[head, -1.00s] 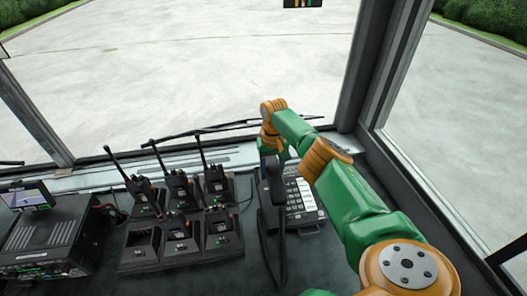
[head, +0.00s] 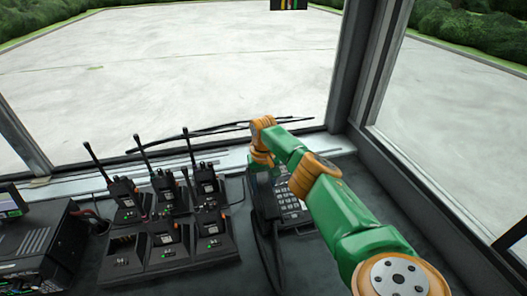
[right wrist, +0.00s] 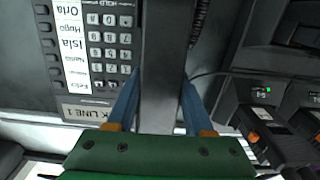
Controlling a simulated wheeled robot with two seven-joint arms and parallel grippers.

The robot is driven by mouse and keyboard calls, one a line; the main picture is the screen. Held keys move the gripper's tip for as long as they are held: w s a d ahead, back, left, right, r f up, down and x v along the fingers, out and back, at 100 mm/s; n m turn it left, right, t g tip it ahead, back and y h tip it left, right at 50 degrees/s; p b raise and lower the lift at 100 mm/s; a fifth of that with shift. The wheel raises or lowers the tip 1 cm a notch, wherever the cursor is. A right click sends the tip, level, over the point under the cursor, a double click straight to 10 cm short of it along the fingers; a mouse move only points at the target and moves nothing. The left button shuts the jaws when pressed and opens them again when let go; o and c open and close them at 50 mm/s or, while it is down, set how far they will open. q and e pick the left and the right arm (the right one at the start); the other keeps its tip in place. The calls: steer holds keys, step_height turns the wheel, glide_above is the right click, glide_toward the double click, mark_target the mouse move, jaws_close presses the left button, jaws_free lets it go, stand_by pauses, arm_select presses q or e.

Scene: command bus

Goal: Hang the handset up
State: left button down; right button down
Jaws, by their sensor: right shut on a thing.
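The desk phone (head: 292,207) has a dark body with a keypad and sits on the console near the window corner. The black handset (head: 264,203) is upright-long along its left side, held by my right gripper (head: 262,172). In the right wrist view my right gripper (right wrist: 162,108) has its blue fingers on both sides of the handset (right wrist: 165,65). The phone's keypad and white name labels (right wrist: 85,45) show just left of it. I cannot tell whether the handset touches the cradle, as it hides that part. My left gripper is out of view.
A charger rack (head: 165,258) with several handheld radios stands left of the phone, its antennas sticking up. A black radio unit (head: 35,245) is at the far left. A dark cord (head: 277,262) hangs near the handset. Window posts close in the right side.

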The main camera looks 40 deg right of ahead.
stand_by(0.4)
steer(key=shift+p, duration=0.45)
steer(key=shift+f, duration=0.1)
steer(key=shift+c, duration=1)
jaws_free()
